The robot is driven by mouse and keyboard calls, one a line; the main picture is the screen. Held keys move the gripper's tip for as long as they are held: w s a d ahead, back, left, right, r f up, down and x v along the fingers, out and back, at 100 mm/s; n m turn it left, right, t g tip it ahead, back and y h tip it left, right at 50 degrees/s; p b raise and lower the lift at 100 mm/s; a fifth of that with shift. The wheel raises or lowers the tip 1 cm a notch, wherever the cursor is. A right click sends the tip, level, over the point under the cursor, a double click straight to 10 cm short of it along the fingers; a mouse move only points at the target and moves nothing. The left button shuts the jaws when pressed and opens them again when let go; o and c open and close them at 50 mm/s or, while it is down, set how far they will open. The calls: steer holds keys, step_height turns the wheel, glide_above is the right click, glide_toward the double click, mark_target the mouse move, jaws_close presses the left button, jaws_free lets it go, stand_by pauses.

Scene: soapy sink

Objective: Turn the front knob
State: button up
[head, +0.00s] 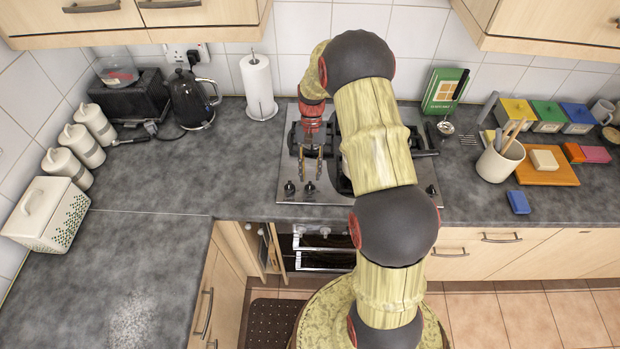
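The steel hob (330,209) is set in the grey worktop, with its knobs along the front edge. A dark front-left knob (289,188) and another front knob (310,188) beside it are visible. One more knob (431,190) shows at the hob's front right. My gripper (311,176) hangs over the left part of the hob, fingers toward the front edge. Its two fingers are apart, with nothing visible between them. The fingertips appear just behind or above the second knob; contact cannot be told.
Black pan supports (296,138) stand close around my gripper. A kettle (193,98) and paper roll (258,86) stand to the left. A utensil pot (500,160) and green book (444,90) are at right. Below the hob, an oven or drawer (322,241) stands open.

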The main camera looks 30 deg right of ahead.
steer(key=v, duration=0.8)
steer(key=shift+w+r, duration=0.15)
steer(key=shift+r, duration=0.2)
steer(key=shift+d, duration=0.1)
